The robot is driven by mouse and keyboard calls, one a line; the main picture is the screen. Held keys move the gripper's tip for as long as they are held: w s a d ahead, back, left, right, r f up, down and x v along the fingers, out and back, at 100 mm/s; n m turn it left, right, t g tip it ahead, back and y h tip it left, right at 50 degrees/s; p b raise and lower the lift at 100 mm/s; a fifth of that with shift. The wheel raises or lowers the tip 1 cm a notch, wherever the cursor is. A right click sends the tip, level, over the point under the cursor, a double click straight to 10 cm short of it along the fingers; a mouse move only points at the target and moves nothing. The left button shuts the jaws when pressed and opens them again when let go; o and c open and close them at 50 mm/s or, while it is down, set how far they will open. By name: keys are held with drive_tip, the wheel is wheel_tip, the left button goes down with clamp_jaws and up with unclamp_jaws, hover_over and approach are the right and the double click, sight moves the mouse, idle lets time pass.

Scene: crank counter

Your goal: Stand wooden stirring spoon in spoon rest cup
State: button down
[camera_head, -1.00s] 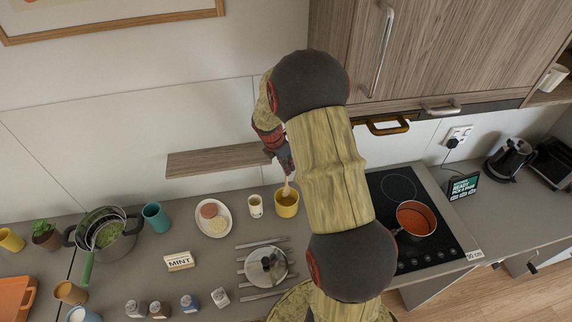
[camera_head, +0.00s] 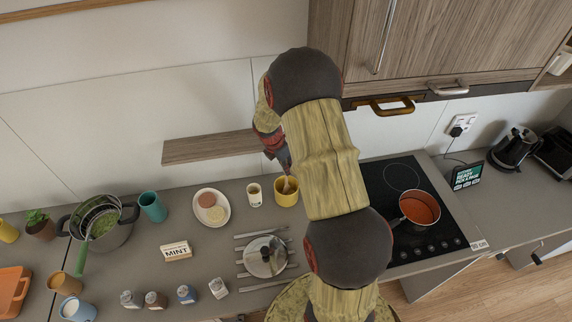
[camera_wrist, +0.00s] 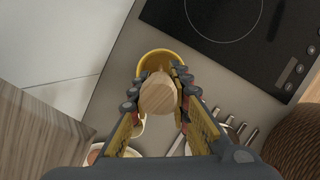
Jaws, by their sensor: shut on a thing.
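The wooden stirring spoon (camera_head: 287,183) is held in my gripper (camera_head: 286,170), pointing down at the yellow cup (camera_head: 286,197), which I take as the spoon rest cup. In the head view its lower part overlaps the cup's opening. In the wrist view my gripper (camera_wrist: 158,92) is shut on the spoon (camera_wrist: 158,98), seen nearly end-on, with the yellow cup (camera_wrist: 160,54) partly hidden behind it. How deep the spoon reaches and whether it touches the cup cannot be told.
A small white cup (camera_head: 254,198) stands close left of the yellow cup. A wooden shelf (camera_head: 205,148) juts from the wall at left. The hob (camera_head: 375,190) with a red-filled pan (camera_head: 419,208) is at right.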

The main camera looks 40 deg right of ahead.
drive_tip(key=shift+f, duration=0.1)
drive_tip(key=c, duration=1.7)
unclamp_jaws()
drive_tip(key=shift+o, duration=0.6)
drive_tip(key=v, duration=1.2)
